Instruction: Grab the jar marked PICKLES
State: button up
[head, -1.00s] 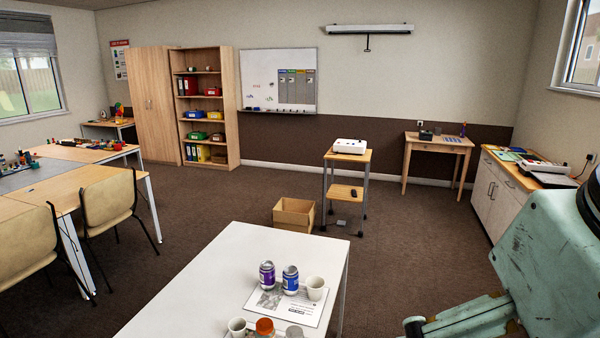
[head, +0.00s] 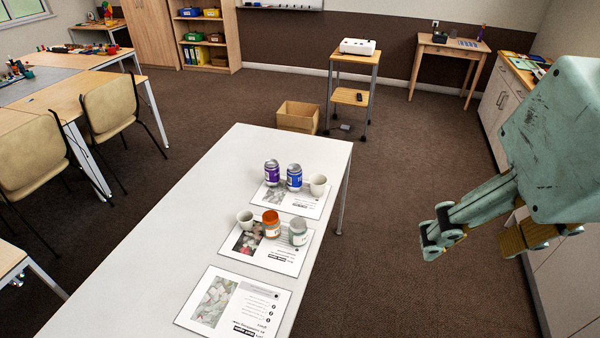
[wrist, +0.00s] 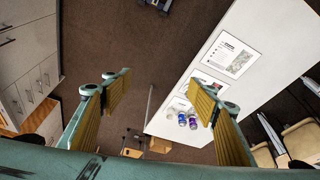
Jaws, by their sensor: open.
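Two jars stand on the middle sheet of the white table in the head view: one with an orange lid (head: 271,223) and one with a grey lid (head: 298,231). Their labels are too small to read, so I cannot tell which is marked PICKLES. My gripper (head: 487,238) is open and empty, well to the right of the table and apart from the jars. The right finger partly covers the group of items on the table there.
A purple can (head: 272,173), a blue can (head: 294,177) and a white cup (head: 318,185) stand behind the jars. Another cup (head: 245,219) is left of the orange lid. The white table (head: 170,270) is bare on its left. A cardboard box (head: 297,116) and trolley (head: 352,97) stand beyond.

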jog(key=shift+w+d, duration=0.1)
jog(key=shift+w, duration=0.05)
jog(key=w+d+f+n+t+h+p, duration=0.1)
jog(key=w+d+f+n, duration=0.1)
jog(key=w, duration=1.2)
jog(key=w+d+f+n+h+p, duration=0.1)
jog(key=w+d+f+n+p, duration=0.15)
jog(key=w, duration=1.05)
jog(key=w+a+f+n+y, duration=0.1)
jog(key=w+a+f, duration=0.2)
jog(key=w+f, duration=0.3)
jog(key=w+a+f+n, duration=0.2)
jog(key=w+a+f, duration=0.1)
jog(key=w, duration=0.4)
jog(key=a+f+n+g+y+p, duration=0.1)
jog(key=a+f, duration=0.4)
jog(key=f, duration=0.3)
jog(key=a+f+n+g+y+p, duration=0.1)
jog(key=a+f+n+y, duration=0.1)
jog(key=a+f, duration=0.4)
jog(key=a+f+n+g+y+p, duration=0.1)
jog(key=a+f, duration=0.5)
jog(key=f, duration=0.6)
jog(key=shift+w+n+y, duration=0.4)
jog(key=shift+n+y, duration=0.2)
jog(key=shift+n, duration=0.05)
